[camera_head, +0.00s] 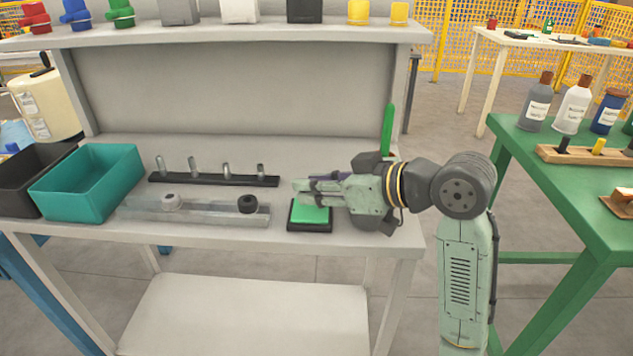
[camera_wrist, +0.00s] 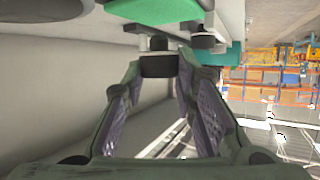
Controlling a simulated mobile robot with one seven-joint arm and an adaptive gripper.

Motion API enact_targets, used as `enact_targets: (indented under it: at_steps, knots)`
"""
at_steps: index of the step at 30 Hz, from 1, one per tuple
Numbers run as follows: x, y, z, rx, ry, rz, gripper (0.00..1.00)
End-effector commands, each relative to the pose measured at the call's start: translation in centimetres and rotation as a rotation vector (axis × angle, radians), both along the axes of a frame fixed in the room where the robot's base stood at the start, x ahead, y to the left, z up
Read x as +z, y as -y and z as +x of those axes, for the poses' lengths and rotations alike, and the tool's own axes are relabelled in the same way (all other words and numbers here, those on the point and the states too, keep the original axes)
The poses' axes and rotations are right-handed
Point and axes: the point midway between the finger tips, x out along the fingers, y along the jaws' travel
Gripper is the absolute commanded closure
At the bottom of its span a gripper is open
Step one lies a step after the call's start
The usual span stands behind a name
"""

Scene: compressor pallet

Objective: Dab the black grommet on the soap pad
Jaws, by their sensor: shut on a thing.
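In the wrist view a black grommet (camera_wrist: 158,64) sits between the fingertips of my gripper (camera_wrist: 160,68), which is shut on it. In the head view my gripper (camera_head: 303,190) reaches left, held above the far part of the soap pad (camera_head: 312,217); the held grommet cannot be made out there. The pad is green in a black tray and lies on the bench. It shows at the top of the wrist view (camera_wrist: 155,8), apart from the held grommet.
A grey rail (camera_head: 200,213) left of the pad bears a grey ring (camera_head: 171,202) and a black ring (camera_head: 248,204). Behind it stands a black peg bar (camera_head: 215,180) with several pegs. A teal bin (camera_head: 85,187) is at left, a green upright piece (camera_head: 388,130) behind my wrist.

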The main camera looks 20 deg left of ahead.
Motion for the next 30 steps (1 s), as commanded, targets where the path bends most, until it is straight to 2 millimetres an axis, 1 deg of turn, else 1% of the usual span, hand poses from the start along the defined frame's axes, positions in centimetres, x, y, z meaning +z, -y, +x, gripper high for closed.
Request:
enact_targets:
  at_steps: [1,4,17,30]
  knots:
    - [-0.66,0.01,0.01,-0.001,0.0,0.0,0.91]
    - [-0.97,0.02,0.01,-0.001,0.0,0.0,0.91]
    - [-0.99,0.02,0.01,-0.001,0.0,0.0,0.91]
    - [-1.62,0.02,0.0,-0.001,0.0,0.0,0.91]
